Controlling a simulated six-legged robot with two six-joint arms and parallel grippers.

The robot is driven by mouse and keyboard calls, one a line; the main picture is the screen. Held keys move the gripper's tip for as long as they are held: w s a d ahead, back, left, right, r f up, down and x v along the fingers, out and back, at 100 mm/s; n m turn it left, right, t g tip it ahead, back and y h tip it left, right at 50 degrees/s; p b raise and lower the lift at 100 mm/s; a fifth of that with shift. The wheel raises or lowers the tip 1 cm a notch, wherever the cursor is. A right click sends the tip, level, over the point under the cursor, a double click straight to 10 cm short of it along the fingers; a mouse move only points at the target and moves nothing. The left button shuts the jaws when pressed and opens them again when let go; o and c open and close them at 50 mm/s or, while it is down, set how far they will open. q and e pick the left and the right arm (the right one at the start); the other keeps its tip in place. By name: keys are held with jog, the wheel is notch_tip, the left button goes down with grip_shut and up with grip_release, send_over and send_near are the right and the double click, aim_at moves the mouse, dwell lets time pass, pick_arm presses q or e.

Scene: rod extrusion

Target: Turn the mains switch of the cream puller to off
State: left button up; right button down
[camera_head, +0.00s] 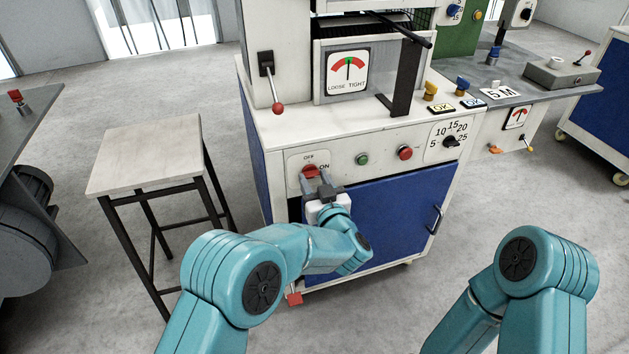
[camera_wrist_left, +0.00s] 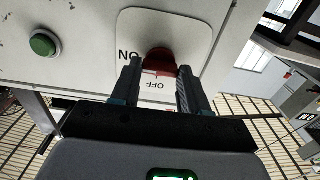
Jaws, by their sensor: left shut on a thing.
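The red mains switch (camera_head: 310,171) sits on a pale plate marked OFF at the top and ON at the right, at the front left of the cream puller (camera_head: 378,148). My left gripper (camera_head: 317,180) is shut on the switch from the front. In the left wrist view, the switch (camera_wrist_left: 160,62) sits between the two fingers (camera_wrist_left: 158,72), and the lettering is upside down. There the knob appears to line up with OFF, but the fingers hide its sides, so its exact angle is unclear. My right gripper is out of view.
A green button (camera_head: 362,159), a red button (camera_head: 405,152) and a black dial (camera_head: 451,141) are to the right of the switch. A red-knobbed lever (camera_head: 278,107) stands above it. A pale-topped stool (camera_head: 146,155) stands to the left.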

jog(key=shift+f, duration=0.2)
pick_arm(q)
jog(key=n+b, duration=1.5)
jog(key=n, duration=0.1)
jog(key=shift+w+n+b, duration=0.1)
jog(key=shift+n+b, duration=0.25)
jog(key=shift+n, duration=0.05)
jog(key=shift+r+n+b, duration=0.1)
jog(key=shift+n+b, duration=0.4)
jog(key=shift+n, duration=0.2)
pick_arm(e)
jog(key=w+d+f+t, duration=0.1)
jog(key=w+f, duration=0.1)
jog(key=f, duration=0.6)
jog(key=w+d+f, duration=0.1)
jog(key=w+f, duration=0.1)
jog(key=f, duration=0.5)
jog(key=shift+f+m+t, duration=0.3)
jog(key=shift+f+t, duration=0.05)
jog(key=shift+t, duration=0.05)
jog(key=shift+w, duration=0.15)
pick_arm(q)
jog(key=o, duration=1.1)
jog(key=shift+c, duration=0.2)
